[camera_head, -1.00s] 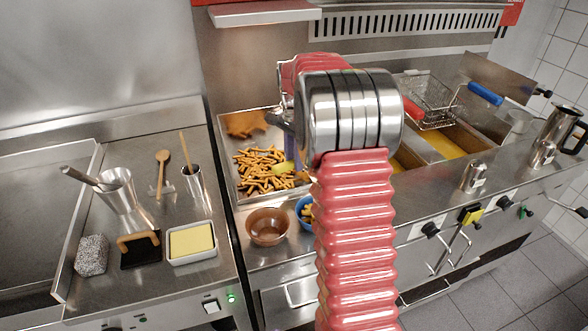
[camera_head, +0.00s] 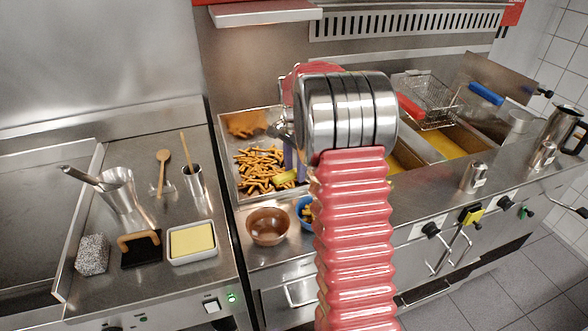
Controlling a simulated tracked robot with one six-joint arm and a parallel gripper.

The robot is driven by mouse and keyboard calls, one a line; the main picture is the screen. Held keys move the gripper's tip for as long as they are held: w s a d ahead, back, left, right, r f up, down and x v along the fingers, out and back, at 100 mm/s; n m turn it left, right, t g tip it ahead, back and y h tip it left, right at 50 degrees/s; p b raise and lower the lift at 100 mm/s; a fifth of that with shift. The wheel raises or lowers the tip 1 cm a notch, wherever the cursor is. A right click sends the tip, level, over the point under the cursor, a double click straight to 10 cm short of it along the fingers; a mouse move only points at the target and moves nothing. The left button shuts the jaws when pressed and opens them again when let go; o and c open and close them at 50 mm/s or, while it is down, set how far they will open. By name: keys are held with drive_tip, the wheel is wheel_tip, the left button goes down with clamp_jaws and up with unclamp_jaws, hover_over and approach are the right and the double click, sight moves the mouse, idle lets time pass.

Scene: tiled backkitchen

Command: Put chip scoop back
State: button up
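A steel chip tray (camera_head: 238,190) with brown fries (camera_head: 262,168) lies behind and left of my arm. My gripper (camera_head: 288,158) is over the right side of this tray, largely hidden behind my own wrist; its fingertips cannot be made out clearly. A yellow-green piece (camera_head: 285,176) shows just below it, over the fries, and may be part of the chip scoop. Whether my gripper holds it cannot be seen. The rest of any scoop is hidden.
A brown bowl (camera_head: 267,227) and a partly hidden blue bowl (camera_head: 304,209) stand in front of the tray. A fryer basket (camera_head: 430,102) hangs at right. Utensil holders, a scraper (camera_head: 141,248) and a butter dish (camera_head: 192,243) stand on the left counter.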

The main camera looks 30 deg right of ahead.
drive_tip(key=shift+o, duration=0.5)
drive_tip(key=shift+r, duration=0.2)
wheel_tip(320, 180, up, 12)
drive_tip(key=shift+f, duration=0.15)
idle(0.4)
